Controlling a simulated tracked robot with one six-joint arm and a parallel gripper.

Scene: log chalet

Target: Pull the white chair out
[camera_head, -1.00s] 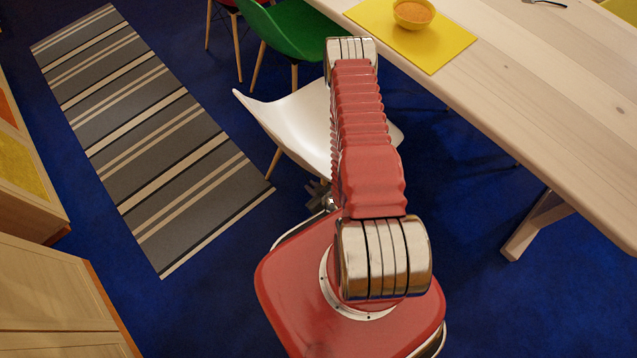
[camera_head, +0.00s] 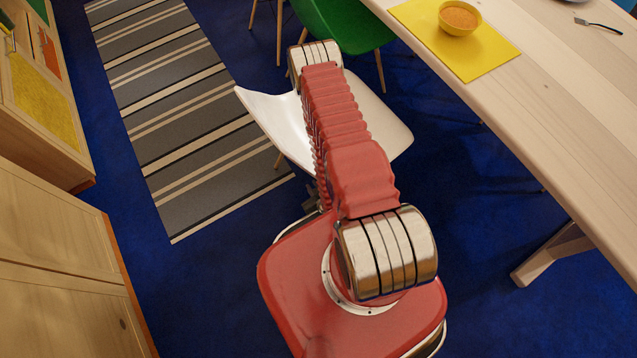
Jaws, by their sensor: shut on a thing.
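The white chair (camera_head: 390,125) stands in the middle of the view, with its shell seat showing on both sides of my raised arm. Its pointed left edge (camera_head: 262,108) overlaps the rug in the picture, and its right edge is clear of the table edge. A wooden leg shows below its left side. My gripper (camera_head: 313,194) is a small dark shape low beside the arm, at the chair's near edge. It is shut on the chair, but my arm hides most of the grip.
The wooden table (camera_head: 560,130) runs along the right, with a yellow mat (camera_head: 490,55) and bowl (camera_head: 460,18) on it. A green chair (camera_head: 345,25) stands behind. A striped rug (camera_head: 180,110) and wooden cabinets (camera_head: 60,260) are at the left. Blue floor is free between.

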